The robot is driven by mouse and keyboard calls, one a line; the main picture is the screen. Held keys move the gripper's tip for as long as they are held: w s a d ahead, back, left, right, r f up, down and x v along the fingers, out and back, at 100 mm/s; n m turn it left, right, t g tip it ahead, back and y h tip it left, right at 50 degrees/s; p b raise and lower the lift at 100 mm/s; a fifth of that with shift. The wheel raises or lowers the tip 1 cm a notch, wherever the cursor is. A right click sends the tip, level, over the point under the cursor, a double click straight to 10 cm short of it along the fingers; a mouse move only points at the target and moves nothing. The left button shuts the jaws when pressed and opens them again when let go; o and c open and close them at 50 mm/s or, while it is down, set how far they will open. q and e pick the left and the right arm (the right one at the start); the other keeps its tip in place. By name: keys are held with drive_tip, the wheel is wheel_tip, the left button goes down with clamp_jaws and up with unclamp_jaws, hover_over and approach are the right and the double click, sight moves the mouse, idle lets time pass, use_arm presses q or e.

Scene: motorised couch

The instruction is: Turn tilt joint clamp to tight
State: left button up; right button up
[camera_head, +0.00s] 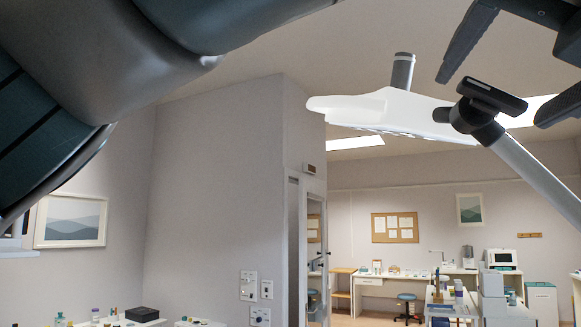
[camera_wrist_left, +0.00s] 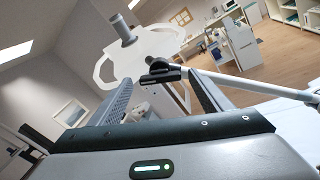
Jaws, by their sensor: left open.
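The tilt joint clamp (camera_head: 492,96) is a black flat-topped lever on a dark joint where a grey arm (camera_head: 540,180) meets the white lamp head (camera_head: 375,108). In the left wrist view the clamp (camera_wrist_left: 163,74) lies crosswise, between and slightly beyond my fingertips. My left gripper (camera_head: 489,101) is open, with its dark fingers apart on either side of the clamp in the head view. The left wrist view also shows both open fingers (camera_wrist_left: 160,79). I cannot tell whether either finger touches the clamp. My right gripper is not in view.
The white lamp head (camera_wrist_left: 130,50) with its grey post (camera_wrist_left: 122,30) stands just beyond the fingers. My own arm fills the head view's upper left.

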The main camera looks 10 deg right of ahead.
use_arm(q)
drive_tip(key=shift+w+d, duration=0.15)
drive_tip(key=shift+w, duration=0.4)
drive_tip(key=shift+c, duration=0.6)
drive_tip(key=c, duration=1)
drive_tip(key=shift+o, duration=0.4)
